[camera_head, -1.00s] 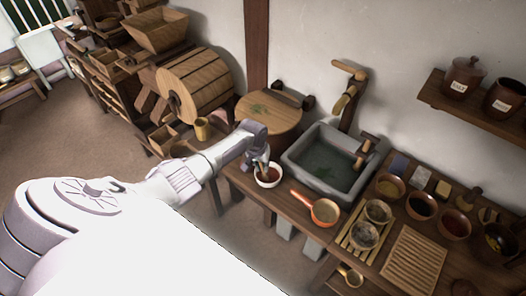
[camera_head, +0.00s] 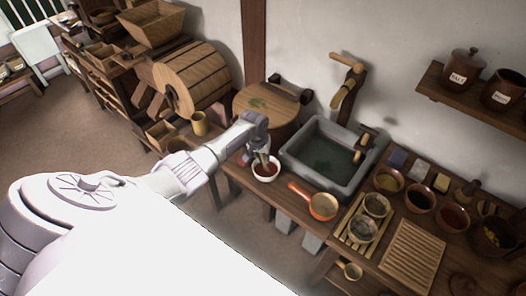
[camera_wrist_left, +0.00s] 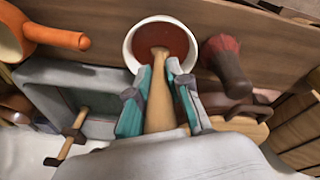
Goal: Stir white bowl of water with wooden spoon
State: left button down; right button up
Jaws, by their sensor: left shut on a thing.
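The white bowl (camera_head: 265,178) stands on the wooden counter just left of the grey sink and holds reddish-brown liquid. In the left wrist view the bowl (camera_wrist_left: 131,47) is at the top centre. My left gripper (camera_head: 262,157) is above the bowl, shut on the wooden spoon (camera_wrist_left: 159,105). The spoon's handle lies between the teal finger pads, and its far end reaches into the bowl over the liquid. Whether its tip is under the surface is hard to tell. My right gripper is not in view.
The grey stone sink (camera_head: 301,158) is right of the bowl, and an orange-handled pan (camera_head: 322,206) lies at front right. A round wooden lidded tub (camera_head: 262,104) stands behind. In the wrist view a dark red brush-like thing (camera_wrist_left: 226,65) is close beside the bowl.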

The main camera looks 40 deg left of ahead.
pick_arm(q)
jog(key=shift+p+v, duration=1.6)
jog(key=shift+v, duration=0.05)
jog(key=shift+r, duration=0.1)
jog(key=shift+v, duration=1.2)
jog(key=shift+w+v, duration=0.25)
jog(key=shift+v, duration=1)
jog(key=shift+w+v, duration=0.25)
jog(key=shift+v, duration=0.95)
jog(key=shift+r, duration=0.1)
